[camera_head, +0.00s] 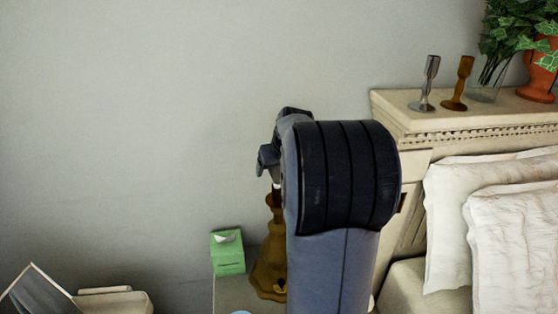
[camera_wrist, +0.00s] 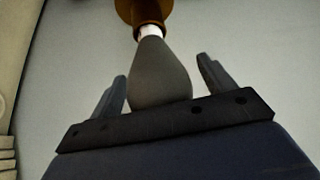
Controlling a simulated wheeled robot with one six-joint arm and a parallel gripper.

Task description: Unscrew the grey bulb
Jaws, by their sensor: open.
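The grey bulb (camera_wrist: 160,75) is in the middle of the wrist view, its narrow neck meeting a white collar (camera_wrist: 150,32) on a brown lamp base (camera_wrist: 145,10). My gripper (camera_wrist: 163,75) is open, one finger on each side of the bulb, with gaps showing on both sides. In the head view the brown lamp (camera_head: 268,265) stands on a bedside surface. My gripper (camera_head: 268,160) is over the lamp's top there, and my arm hides part of the lamp. The bulb cannot be made out in the head view.
A green tissue box (camera_head: 228,255) stands left of the lamp. The headboard (camera_head: 400,118) is on the right, with a silver candlestick (camera_head: 427,85), a brown candlestick (camera_head: 460,85) and a potted plant (camera_head: 540,70) on top. Pillows (camera_head: 510,230) lie below. The wall is bare.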

